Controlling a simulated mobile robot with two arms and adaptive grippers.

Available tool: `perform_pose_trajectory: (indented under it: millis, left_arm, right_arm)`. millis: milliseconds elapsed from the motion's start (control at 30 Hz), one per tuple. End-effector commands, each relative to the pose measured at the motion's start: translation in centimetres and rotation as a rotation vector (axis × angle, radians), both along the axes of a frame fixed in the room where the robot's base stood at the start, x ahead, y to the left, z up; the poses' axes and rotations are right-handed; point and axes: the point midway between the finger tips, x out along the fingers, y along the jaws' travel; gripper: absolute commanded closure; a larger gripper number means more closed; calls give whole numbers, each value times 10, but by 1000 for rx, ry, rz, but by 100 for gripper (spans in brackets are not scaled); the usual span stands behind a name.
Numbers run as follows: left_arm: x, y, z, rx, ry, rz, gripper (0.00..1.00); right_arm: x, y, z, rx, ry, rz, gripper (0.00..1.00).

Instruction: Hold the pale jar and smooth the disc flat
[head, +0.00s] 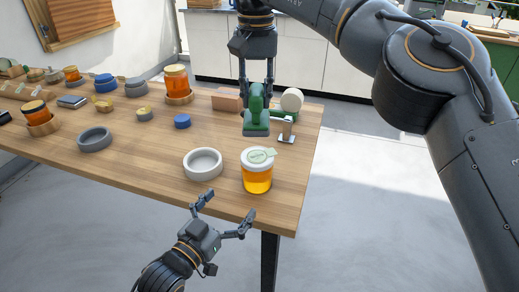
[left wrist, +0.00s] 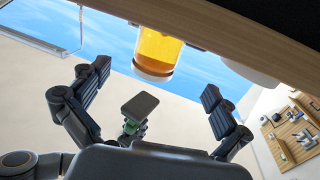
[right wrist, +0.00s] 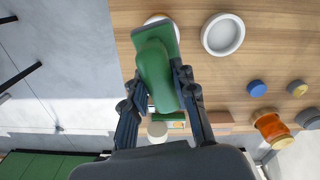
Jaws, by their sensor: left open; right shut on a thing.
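The pale jar (head: 257,178), amber with a white lid, stands upright near the table's front right corner. A pale green disc (head: 262,155) lies on its lid; I cannot tell how flat it is. My left gripper (head: 228,210) is open and empty, below and left of the jar, in front of the table edge. The jar also shows in the left wrist view (left wrist: 156,52), beyond the open fingers. My right gripper (head: 256,88) is shut on a green tool (head: 256,118), held behind and above the jar. In the right wrist view the tool (right wrist: 156,70) hides most of the jar.
A white round dish (head: 203,172) sits left of the jar. A grey dish (head: 94,139), a blue disc (head: 182,121) and several amber jars stand farther left. A small metal-and-green stand (head: 286,132) and a cream roll (head: 292,100) are behind the jar.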

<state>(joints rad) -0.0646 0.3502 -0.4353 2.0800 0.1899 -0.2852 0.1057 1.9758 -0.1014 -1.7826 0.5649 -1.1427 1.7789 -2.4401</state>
Motion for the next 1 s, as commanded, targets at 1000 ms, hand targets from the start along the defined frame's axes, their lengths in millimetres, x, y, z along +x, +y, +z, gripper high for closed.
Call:
perform_pose_trajectory:
  millis: [1000]
  left_arm:
    - [90, -54, 0, 1, -1, -1, 2]
  right_arm:
    - [0, -1, 0, 0, 0, -1, 100]
